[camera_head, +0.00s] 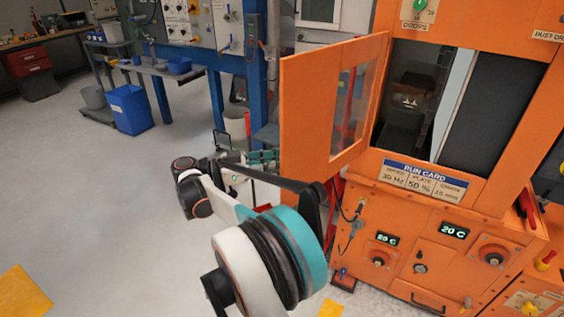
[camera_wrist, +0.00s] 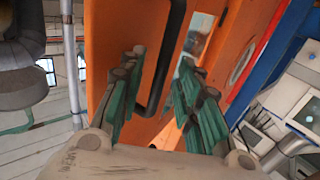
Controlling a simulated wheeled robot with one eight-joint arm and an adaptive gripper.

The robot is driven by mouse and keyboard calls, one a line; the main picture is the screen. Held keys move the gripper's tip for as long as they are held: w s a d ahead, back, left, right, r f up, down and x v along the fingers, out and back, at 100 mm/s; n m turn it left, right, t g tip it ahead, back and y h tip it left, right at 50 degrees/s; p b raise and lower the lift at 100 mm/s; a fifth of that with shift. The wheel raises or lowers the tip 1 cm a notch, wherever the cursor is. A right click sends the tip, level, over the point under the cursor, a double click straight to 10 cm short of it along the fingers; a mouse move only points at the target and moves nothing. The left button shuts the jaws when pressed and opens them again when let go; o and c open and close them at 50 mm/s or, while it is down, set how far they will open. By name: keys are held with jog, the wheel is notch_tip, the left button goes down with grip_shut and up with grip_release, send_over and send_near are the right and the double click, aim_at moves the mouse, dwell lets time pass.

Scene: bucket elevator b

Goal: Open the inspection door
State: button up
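The orange inspection door (camera_head: 304,110), with a window in it, stands swung open to the left of the machine's opening (camera_head: 410,100). The door's orange face (camera_wrist: 115,30) and black bar handle (camera_wrist: 174,45) fill the middle of the wrist view. My gripper (camera_head: 262,160) is at the lower left edge of the door, partly hidden by it. In the wrist view its green fingers (camera_wrist: 160,100) are spread apart. The handle shows between them in the picture, with gaps on both sides; I cannot tell whether it lies at fingertip depth. The handle is hidden in the head view.
The orange machine's front (camera_head: 400,230) has a run card (camera_head: 423,179), knobs and displays below the opening. A blue post (camera_head: 254,60) and workbench stand behind my arm. A blue bin (camera_head: 130,108) is farther left.

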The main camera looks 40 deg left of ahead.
jog(key=v, duration=0.5)
jog(key=shift+s+a, duration=0.25)
